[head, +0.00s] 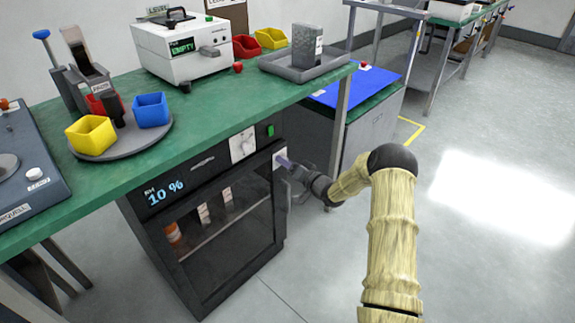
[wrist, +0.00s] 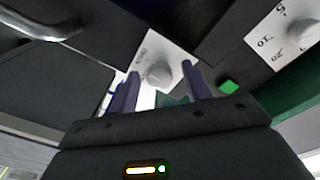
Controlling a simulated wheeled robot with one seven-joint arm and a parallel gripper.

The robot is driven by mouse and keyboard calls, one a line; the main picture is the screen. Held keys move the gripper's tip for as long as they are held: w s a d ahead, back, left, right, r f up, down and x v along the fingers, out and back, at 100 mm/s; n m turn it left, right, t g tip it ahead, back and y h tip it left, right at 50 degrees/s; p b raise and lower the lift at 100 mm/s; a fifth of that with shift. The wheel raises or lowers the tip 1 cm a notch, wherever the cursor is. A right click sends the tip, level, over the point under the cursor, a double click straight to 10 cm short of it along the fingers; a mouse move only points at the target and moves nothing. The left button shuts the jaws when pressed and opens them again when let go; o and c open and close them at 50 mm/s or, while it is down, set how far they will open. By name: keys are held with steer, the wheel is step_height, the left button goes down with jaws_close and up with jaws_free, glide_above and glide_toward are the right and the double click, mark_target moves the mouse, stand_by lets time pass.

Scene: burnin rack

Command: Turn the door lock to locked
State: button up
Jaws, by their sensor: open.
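The door lock is a round grey knob (wrist: 158,75) on a white plate (wrist: 150,52) with small lettering that I cannot read. In the head view its plate (head: 279,156) is partly hidden by my gripper, at the upper right corner of the dark cabinet's glass door (head: 232,238). The door looks closed. My gripper (wrist: 160,72) is open, with one purple-grey finger on each side of the knob. I cannot tell whether the fingers touch it, or which way the knob points. In the head view my gripper (head: 284,162) reaches the plate from the right.
A white numbered dial (wrist: 290,38) and a green button (wrist: 229,86) sit close to the lock; the dial also shows in the head view (head: 243,145). The green bench top (head: 215,100) overhangs above. A grey bar handle (wrist: 45,28) is at upper left. Floor at right is clear.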

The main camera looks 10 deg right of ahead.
steer(key=shift+c, duration=0.2)
steer(key=c, duration=1)
steer(key=shift+o, duration=0.2)
steer(key=shift+n, duration=0.4)
steer(key=n+b, duration=0.1)
steer(key=n, duration=0.3)
steer(key=shift+f+b, duration=0.15)
steer(key=shift+b, duration=0.15)
steer(key=n+b, duration=0.1)
steer(key=n, duration=0.3)
steer(key=shift+n+b, duration=0.4)
steer(key=n+b, duration=0.2)
steer(key=n, duration=0.3)
steer(key=shift+f+n+y+b, duration=0.1)
steer(key=shift+n+y+b, duration=0.2)
steer(key=shift+y+b, duration=0.1)
steer(key=shift+n+b, duration=0.8)
steer(key=shift+n, duration=0.9)
